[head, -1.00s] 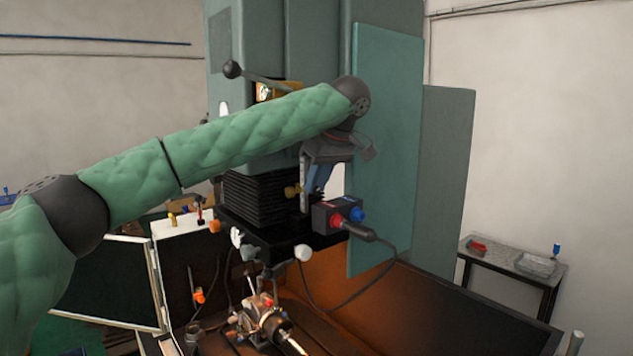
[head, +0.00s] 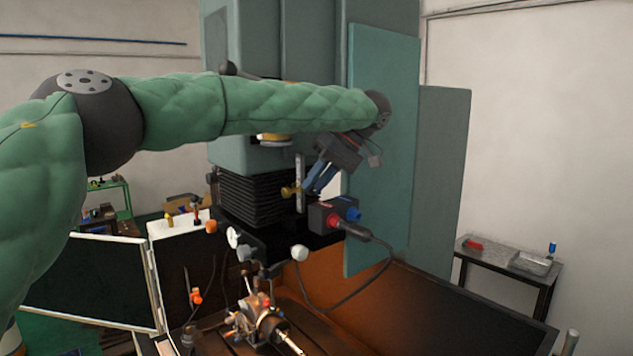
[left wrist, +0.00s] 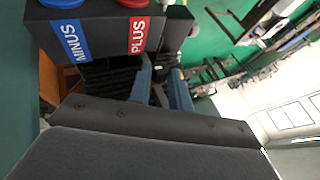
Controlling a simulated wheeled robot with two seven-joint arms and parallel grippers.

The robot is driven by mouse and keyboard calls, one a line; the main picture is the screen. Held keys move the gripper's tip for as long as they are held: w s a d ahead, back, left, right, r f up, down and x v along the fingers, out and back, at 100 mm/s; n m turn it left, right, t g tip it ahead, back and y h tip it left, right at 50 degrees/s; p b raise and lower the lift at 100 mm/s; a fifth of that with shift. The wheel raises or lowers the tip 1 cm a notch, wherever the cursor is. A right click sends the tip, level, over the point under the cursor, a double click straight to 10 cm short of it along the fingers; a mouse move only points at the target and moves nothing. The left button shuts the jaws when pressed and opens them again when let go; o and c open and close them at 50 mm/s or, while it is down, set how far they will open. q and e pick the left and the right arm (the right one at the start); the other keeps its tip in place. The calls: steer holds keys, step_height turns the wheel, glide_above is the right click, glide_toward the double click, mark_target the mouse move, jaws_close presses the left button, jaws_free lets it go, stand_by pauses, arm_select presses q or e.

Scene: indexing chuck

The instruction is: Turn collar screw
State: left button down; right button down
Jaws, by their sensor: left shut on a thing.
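My left gripper (head: 311,191) is tilted, with its blue fingers pointing down and left at a pale upright rod (head: 300,182) under the machine head. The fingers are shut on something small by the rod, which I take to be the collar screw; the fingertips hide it. A brass knob (head: 289,191) shows just left of the rod; I cannot tell if it belongs to the same screw. In the left wrist view the blue fingers (left wrist: 162,92) reach past the control box, and what they hold is too dark to make out. My right gripper is not in view.
A black control box (head: 333,215) with red and blue plugs and a cable sits close below the gripper. It shows MINUS and PLUS labels in the left wrist view (left wrist: 98,38). A green panel (head: 383,150) stands just right. The indexing chuck (head: 262,322) is below.

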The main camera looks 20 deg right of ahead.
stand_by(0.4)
arm_select(q)
steer(key=c, duration=1.3)
jaws_free()
steer(key=shift+d+r+b, duration=0.35)
steer(key=b+v, duration=0.2)
steer(key=v, duration=0.4)
steer(key=shift+d+r, duration=0.2)
steer(key=shift+r, duration=0.1)
steer(key=shift+s, duration=0.1)
